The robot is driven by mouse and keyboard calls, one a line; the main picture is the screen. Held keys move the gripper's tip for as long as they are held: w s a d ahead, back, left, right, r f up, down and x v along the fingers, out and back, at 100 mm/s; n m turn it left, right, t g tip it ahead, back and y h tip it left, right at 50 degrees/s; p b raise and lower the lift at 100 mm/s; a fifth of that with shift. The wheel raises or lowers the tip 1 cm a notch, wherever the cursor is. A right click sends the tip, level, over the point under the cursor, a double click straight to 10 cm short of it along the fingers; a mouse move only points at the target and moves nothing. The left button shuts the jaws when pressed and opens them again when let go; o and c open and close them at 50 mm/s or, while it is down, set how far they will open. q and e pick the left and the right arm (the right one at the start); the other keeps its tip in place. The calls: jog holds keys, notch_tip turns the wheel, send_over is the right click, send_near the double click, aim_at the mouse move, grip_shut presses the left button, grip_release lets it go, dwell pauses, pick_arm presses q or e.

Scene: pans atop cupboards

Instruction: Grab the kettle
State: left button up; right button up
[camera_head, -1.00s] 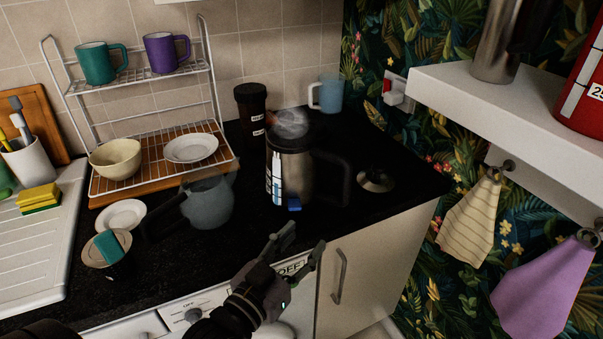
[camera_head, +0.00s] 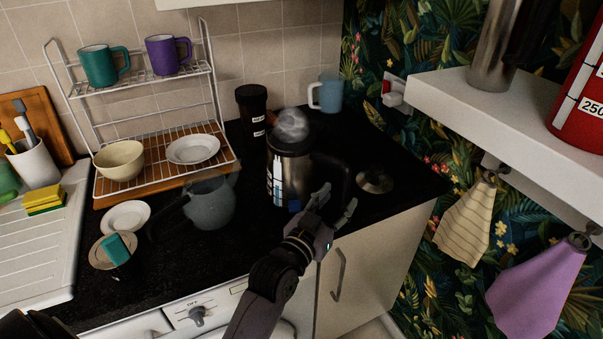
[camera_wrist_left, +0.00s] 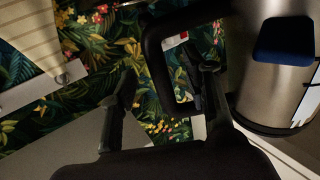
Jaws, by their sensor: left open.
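The kettle (camera_head: 291,175) is a steel cylinder with a black lid, black handle and a blue switch low on its front. It stands upright on the black counter, with steam at its top. My left gripper (camera_head: 337,206) is open in front of the kettle's lower right, close to the handle. In the left wrist view, the open fingers (camera_wrist_left: 165,95) point toward the black handle (camera_wrist_left: 155,45), and the kettle's steel body (camera_wrist_left: 270,65) is at the right. I cannot tell whether a finger touches the handle. My right gripper does not show.
A grey jug (camera_head: 210,203) stands left of the kettle. A dark canister (camera_head: 251,108) and a blue mug (camera_head: 329,95) stand behind it. A dish rack (camera_head: 100,188) is at left. A white shelf (camera_head: 500,112) juts out at right. The counter right of the kettle is mostly clear.

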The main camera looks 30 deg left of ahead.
aim_at(342, 194)
pick_arm(q)
jog(key=w, duration=0.3)
jog(key=shift+w+d, duration=0.35)
jog(key=shift+w, duration=0.05)
jog(key=shift+s, duration=0.1)
jog(key=shift+c, duration=0.6)
grip_shut()
jog(key=shift+r, duration=0.35)
jog(key=shift+a, duration=0.1)
